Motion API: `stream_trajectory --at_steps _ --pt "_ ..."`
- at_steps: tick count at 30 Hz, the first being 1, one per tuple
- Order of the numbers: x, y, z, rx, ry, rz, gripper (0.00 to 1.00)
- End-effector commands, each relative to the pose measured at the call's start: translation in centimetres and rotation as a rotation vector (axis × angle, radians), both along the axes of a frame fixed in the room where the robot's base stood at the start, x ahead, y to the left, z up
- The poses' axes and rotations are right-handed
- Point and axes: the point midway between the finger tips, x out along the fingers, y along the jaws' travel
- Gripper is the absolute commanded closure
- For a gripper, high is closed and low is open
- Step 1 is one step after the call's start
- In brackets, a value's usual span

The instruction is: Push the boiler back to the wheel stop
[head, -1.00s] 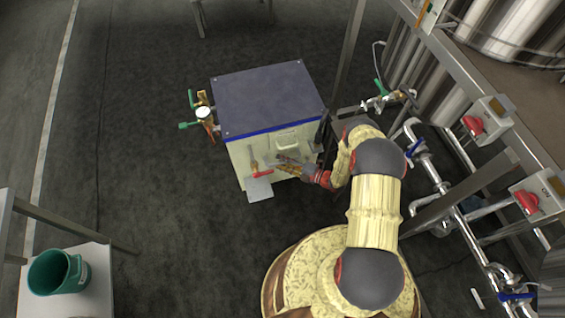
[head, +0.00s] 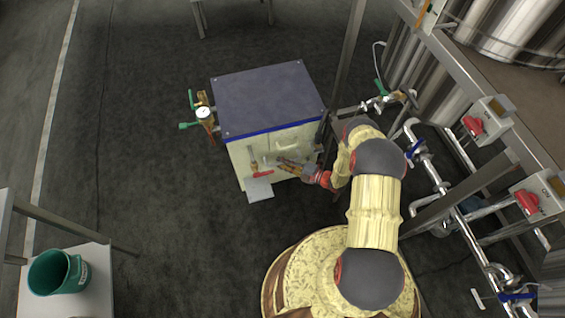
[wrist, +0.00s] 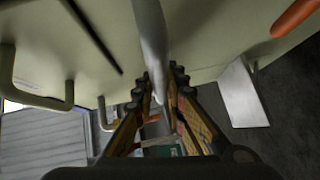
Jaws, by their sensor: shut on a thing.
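The boiler (head: 265,98) is a box with a dark blue-grey top, a blue front edge and a cream front, standing on the dark floor. Its cream front fills the top of the wrist view (wrist: 215,40). My gripper (head: 279,162) is at this front, beside a red lever (head: 262,174). In the wrist view, a grey metal bar (wrist: 150,40) on the front runs down between my two fingers, which are shut on it. The bar is mostly hidden by my fingers in the head view. I cannot make out a wheel stop.
Brass and green valves (head: 203,112) stick out at the boiler's left. Pipes with valves (head: 385,101) and a metal frame with red switches (head: 473,124) stand close on the right. A green jug (head: 60,272) sits on a small table at the lower left. Floor left of the boiler is clear.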

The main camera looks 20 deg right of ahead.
Motion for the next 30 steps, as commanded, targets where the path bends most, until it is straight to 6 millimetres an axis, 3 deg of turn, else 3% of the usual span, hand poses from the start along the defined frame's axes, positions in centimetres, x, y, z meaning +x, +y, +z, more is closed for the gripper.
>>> stream_trajectory --at_steps 20,21,30 --pt "1.4 -0.1 0.0 -0.001 -0.001 -0.004 1.00" --pt "1.4 -0.1 0.0 -0.002 -0.001 -0.004 0.87" --pt "1.2 -0.1 0.0 0.000 0.000 -0.002 0.70"
